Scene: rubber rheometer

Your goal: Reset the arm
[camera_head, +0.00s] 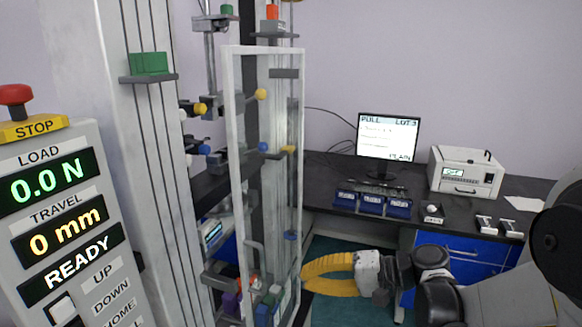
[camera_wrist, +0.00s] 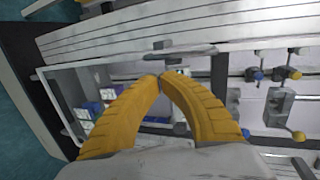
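My gripper (camera_head: 304,273) reaches in from the right in the head view, its yellow fingers pointing left towards the clear framed door of the testing machine. In the wrist view the two curved fingers of my gripper (camera_wrist: 161,76) meet at their tips, with nothing visible between them. The arm is bent, with its dark joints at the lower right of the head view. The testing machine's door frame (camera_head: 238,180) stands just left of the fingertips in the head view; I cannot tell whether they touch it.
A control panel (camera_head: 62,230) at the left reads 0.0 N, 0 mm and READY, below a red stop button (camera_head: 15,95). A dark bench (camera_head: 330,170) behind carries a monitor (camera_head: 388,137), blue trays (camera_head: 371,204) and a white box instrument (camera_head: 465,172). Blue drawers (camera_head: 460,262) sit under it.

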